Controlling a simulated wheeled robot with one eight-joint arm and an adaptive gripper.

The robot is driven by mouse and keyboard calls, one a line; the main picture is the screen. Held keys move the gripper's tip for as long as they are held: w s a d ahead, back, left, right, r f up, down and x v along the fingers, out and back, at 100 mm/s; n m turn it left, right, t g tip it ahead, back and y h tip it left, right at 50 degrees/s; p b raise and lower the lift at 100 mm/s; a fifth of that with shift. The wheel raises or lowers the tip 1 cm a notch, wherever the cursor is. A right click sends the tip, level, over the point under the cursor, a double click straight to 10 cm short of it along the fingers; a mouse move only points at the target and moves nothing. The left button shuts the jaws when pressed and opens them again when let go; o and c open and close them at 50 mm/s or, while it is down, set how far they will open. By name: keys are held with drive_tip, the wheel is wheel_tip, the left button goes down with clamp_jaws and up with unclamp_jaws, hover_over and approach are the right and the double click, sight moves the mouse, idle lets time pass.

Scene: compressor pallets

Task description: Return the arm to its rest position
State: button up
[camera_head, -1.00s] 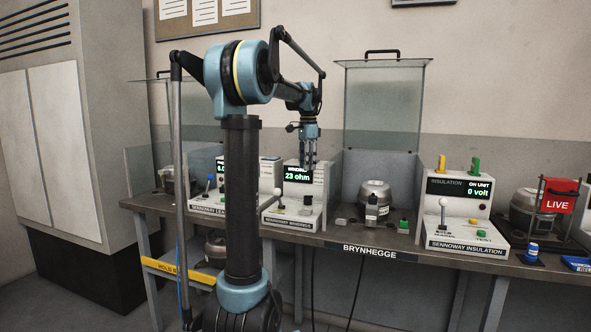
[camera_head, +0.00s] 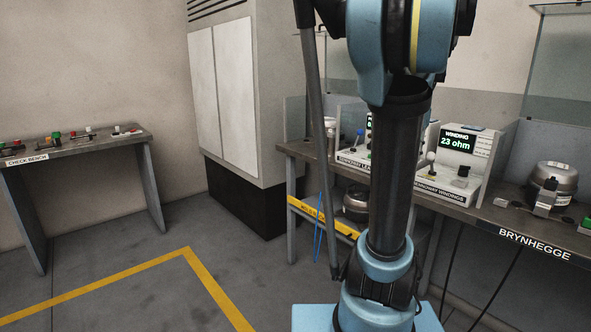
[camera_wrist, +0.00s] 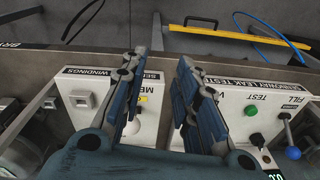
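My arm (camera_head: 393,165) stands upright in the head view, and its upper part runs out of the top of the picture. My gripper does not show in the head view. In the wrist view my gripper (camera_wrist: 158,64) is open, its two blue fingers apart with nothing held between them. The fingers are over the bench front, between the windings tester (camera_wrist: 78,101) and the leak tester (camera_wrist: 240,128). The windings tester also shows in the head view (camera_head: 480,146), reading 23 ohm.
A round compressor (camera_head: 556,178) stands on the Brynhegge bench (camera_head: 485,213), right of the windings tester. The check bench (camera_head: 100,146) with small parts is at left. A tall grey cabinet (camera_head: 225,100) stands between. The floor inside the yellow line (camera_head: 150,264) is clear.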

drive_tip(key=s+a+f+n, duration=0.5)
drive_tip(key=s+a+f, duration=0.3)
drive_tip(key=f, duration=0.2)
drive_tip(key=s+a+f+n+t, duration=0.1)
drive_tip(key=s+a+f+n, duration=0.5)
drive_tip(key=s+a+f, duration=0.3)
wheel_tip(320, 180, down, 2)
drive_tip(key=shift+s+f+n, duration=0.15)
drive_tip(key=shift+s+n, duration=0.15)
